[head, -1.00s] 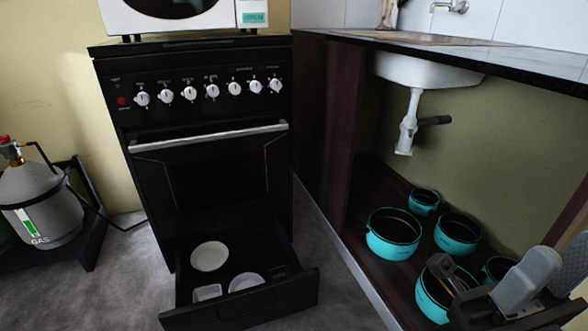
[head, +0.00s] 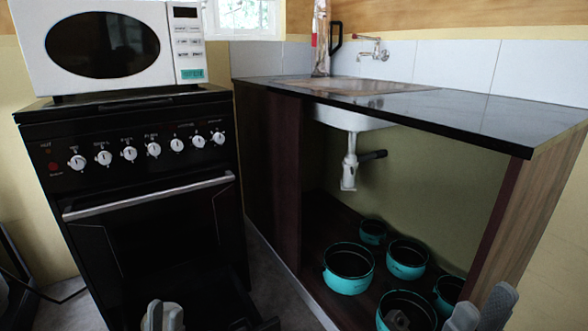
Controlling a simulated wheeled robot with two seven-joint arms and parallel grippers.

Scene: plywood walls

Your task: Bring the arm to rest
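My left gripper (head: 163,316) shows at the bottom edge, in front of the black stove's open lower drawer. Only its grey finger ends are in view, close together; the rest is cut off. My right gripper (head: 482,308) shows at the bottom right, in front of the cabinet and beside the nearest teal pot. Its two grey finger ends are in view and the rest is cut off. I see nothing held in either gripper, but I cannot tell how far their fingers are apart.
Several teal pots (head: 347,282) stand on the cabinet's dark floor under the sink (head: 350,118). A black countertop (head: 450,107) juts out above them. The black stove (head: 150,190) carries a white microwave (head: 185,45). A small grey thing in the nearest pot is unclear.

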